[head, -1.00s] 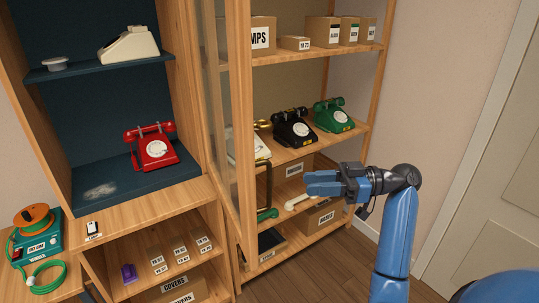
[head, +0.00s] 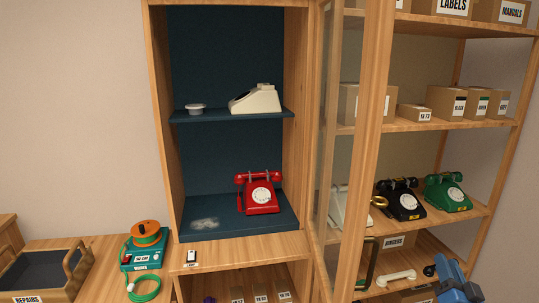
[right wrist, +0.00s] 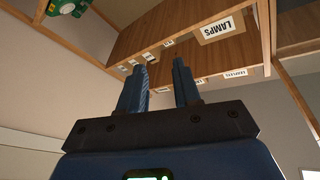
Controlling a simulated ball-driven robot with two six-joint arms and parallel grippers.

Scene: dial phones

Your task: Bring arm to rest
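My right gripper (head: 456,285) shows at the lower right edge of the head view, in front of the right shelf unit's lower part. In the right wrist view its two blue fingers (right wrist: 161,75) stand apart with a gap and nothing between them. They point towards wooden shelving, with air around them. My left gripper is in neither view. A red dial phone (head: 260,196) sits on the dark blue lower shelf. A black phone (head: 401,203) and a green phone (head: 446,193) stand on the right unit's middle shelf.
A wood-framed glass door (head: 366,150) stands between the cabinet and the right shelves. A white handset (head: 396,277) lies on the lower right shelf.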

